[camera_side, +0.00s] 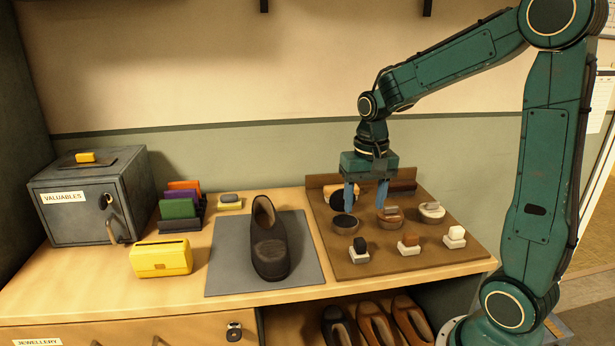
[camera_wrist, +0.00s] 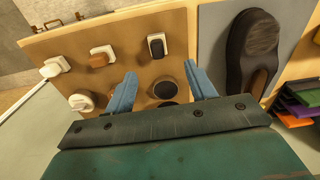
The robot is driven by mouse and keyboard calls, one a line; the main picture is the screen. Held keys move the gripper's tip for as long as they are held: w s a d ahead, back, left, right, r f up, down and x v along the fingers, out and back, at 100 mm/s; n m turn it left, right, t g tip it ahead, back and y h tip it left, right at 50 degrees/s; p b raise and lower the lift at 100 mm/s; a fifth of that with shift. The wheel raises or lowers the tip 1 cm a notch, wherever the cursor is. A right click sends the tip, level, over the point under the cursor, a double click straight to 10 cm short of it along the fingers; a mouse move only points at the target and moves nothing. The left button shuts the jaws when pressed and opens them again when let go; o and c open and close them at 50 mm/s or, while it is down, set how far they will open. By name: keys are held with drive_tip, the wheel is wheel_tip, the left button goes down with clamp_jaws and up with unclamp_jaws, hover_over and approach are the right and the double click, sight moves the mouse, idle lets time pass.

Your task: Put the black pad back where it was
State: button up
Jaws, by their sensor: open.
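The black pad (camera_side: 360,244) sits upright on a small white block at the front left of the brown board (camera_side: 430,255). In the wrist view, the black pad (camera_wrist: 157,46) is on its block just beyond my fingertips. My gripper (camera_side: 365,205) hangs over the board with its blue fingers apart and nothing between them. In the wrist view, my gripper (camera_wrist: 160,70) has a round black tin (camera_wrist: 165,89) below, between its fingers. The tin (camera_side: 345,227) stands behind the black pad.
Brown (camera_side: 409,240) and white (camera_side: 456,233) pads stand on blocks to the right. A brown tin (camera_side: 390,217) and white tin (camera_side: 432,211) sit behind them. Brushes lie at the back. A black shoe (camera_side: 269,245) stands on a grey mat (camera_side: 226,264), left of the board.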

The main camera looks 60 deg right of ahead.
drive_tip(key=s+a+r+n+t, duration=0.5)
drive_tip(key=s+a+r+n, duration=0.2)
drive_tip(key=s+a, duration=0.4)
drive_tip(key=shift+s+a+r+n, duration=0.4)
drive_tip(key=shift+s+n, duration=0.3)
drive_tip(key=shift+s, duration=0.3)
